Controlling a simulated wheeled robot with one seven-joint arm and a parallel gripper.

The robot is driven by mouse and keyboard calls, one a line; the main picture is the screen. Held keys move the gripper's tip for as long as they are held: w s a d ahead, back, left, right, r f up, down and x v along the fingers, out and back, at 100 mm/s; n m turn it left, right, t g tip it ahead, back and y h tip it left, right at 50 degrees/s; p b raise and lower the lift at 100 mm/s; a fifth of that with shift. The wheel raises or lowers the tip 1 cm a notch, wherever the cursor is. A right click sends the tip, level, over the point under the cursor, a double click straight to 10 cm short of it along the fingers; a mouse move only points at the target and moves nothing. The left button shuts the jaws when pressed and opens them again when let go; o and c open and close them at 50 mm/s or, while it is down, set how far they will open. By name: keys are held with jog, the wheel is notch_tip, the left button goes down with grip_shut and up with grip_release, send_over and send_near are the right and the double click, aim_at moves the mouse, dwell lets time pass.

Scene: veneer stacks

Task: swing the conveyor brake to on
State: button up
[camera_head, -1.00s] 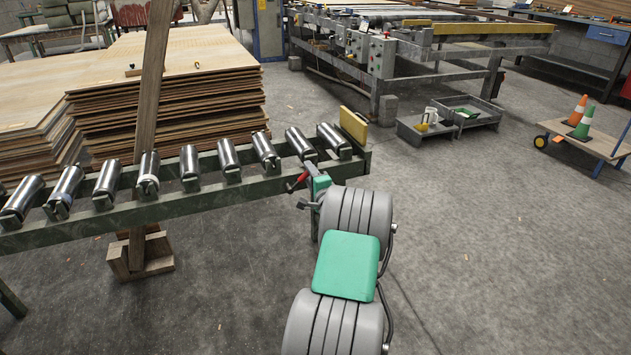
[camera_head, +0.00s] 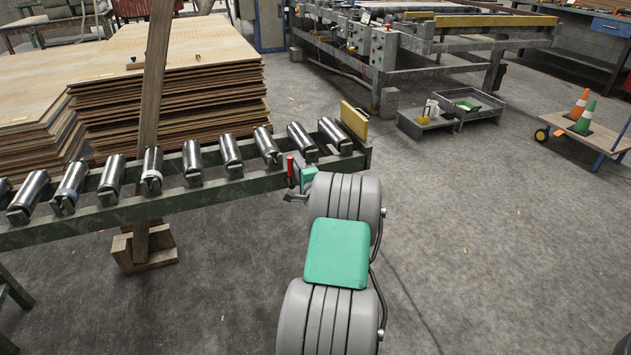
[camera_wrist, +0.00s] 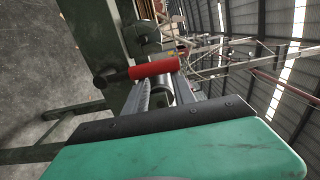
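The conveyor brake lever shows as an upright red grip (camera_head: 290,171) at the near side of the roller conveyor, close to its right end. In the wrist view the red grip (camera_wrist: 155,69) lies across just beyond my fingertips, with a dark end at its left. My gripper (camera_head: 294,182) is at the lever, its green hand just right of the grip. In the wrist view my gripper (camera_wrist: 162,83) has two grey fingers apart, with a roller showing in the gap. I cannot tell whether the fingertips touch the grip. The lever's pivot is not clear.
The roller conveyor (camera_head: 215,194) has a green frame and a yellow end stop (camera_head: 354,120). Veneer stacks (camera_head: 165,95) lie behind. Grey trays (camera_head: 465,108) and a cart with cones (camera_head: 590,143) stand right. Floor between is clear.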

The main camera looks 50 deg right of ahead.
jog(key=shift+w+a+f, duration=0.15)
jog(key=shift+a+f, duration=0.15)
jog(key=shift+f, duration=0.1)
jog(key=b+v, duration=0.1)
jog(key=v, duration=0.6)
jog(key=shift+d+r, duration=0.25)
jog(key=shift+d, duration=0.05)
